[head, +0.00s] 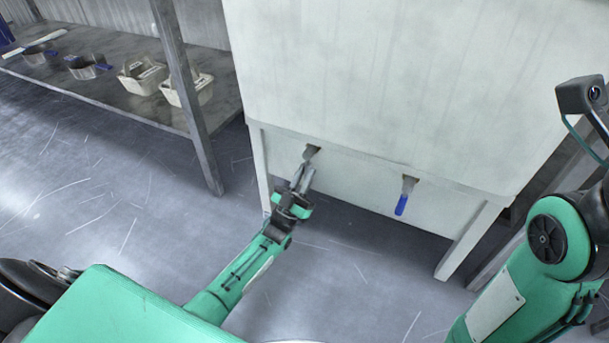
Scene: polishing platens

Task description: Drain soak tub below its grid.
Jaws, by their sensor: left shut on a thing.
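The soak tub (400,80) is a large pale box on legs, seen from the outside. Its inside and grid are out of view. Two valves sit low on its front. The left valve (311,152) is mostly hidden by my left gripper (303,177), which is shut on its handle. The right valve (408,182) has a blue handle (401,205) hanging down, slightly tilted, with nothing touching it. My right arm stands at the right edge; its gripper is not in view.
A metal shelf (110,98) at the left holds pale baskets (188,89) and dark pans with blue handles (87,67). A shelf post (190,110) stands left of the tub. The tub's legs (468,240) reach the floor. The scratched grey floor (90,200) is clear in front.

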